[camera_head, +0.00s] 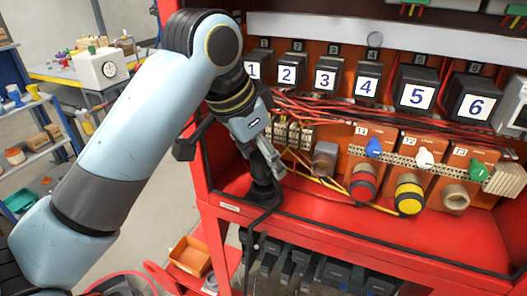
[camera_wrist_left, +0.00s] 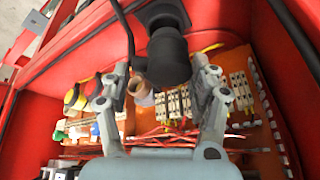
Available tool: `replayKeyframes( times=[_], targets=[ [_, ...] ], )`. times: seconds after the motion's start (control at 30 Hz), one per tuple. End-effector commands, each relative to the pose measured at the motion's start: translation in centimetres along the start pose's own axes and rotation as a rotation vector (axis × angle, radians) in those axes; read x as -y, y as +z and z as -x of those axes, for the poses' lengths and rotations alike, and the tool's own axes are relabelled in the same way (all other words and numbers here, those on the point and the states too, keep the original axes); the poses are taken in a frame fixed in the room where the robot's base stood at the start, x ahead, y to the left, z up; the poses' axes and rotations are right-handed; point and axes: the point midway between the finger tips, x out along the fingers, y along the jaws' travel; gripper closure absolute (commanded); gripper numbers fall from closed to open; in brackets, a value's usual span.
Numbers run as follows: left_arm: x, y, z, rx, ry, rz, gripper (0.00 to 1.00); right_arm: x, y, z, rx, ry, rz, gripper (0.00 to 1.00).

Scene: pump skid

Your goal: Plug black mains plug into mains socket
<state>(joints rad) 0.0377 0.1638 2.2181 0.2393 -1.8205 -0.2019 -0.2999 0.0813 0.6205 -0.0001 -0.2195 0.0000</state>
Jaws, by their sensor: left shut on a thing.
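The black mains plug (camera_head: 263,171) is at the left end of the red cabinet's ledge, with a black cable hanging from it over the front edge. My left gripper (camera_head: 269,160) reaches down from above and is shut on the plug. In the left wrist view the plug (camera_wrist_left: 168,58) lies between the two fingers (camera_wrist_left: 163,75). The black mains socket (camera_head: 263,194) is a square base directly below the plug on the ledge; it also shows in the left wrist view (camera_wrist_left: 162,13). Plug and socket overlap in both views, so I cannot tell how deeply they are joined. My right gripper is out of view.
Red wires (camera_head: 330,108) run behind, under numbered black blocks. The cabinet's red post (camera_head: 200,180) stands close left of my gripper.

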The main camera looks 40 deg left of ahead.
Motion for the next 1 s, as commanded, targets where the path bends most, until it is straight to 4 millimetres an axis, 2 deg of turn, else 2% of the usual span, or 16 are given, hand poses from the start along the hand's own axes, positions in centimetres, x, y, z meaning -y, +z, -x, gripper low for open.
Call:
replayKeyframes(
  times=[1.0],
  targets=[
    [-0.1,0.8,-1.9,-0.001,0.0,0.0,0.9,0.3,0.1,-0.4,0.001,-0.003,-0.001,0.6]
  ],
)
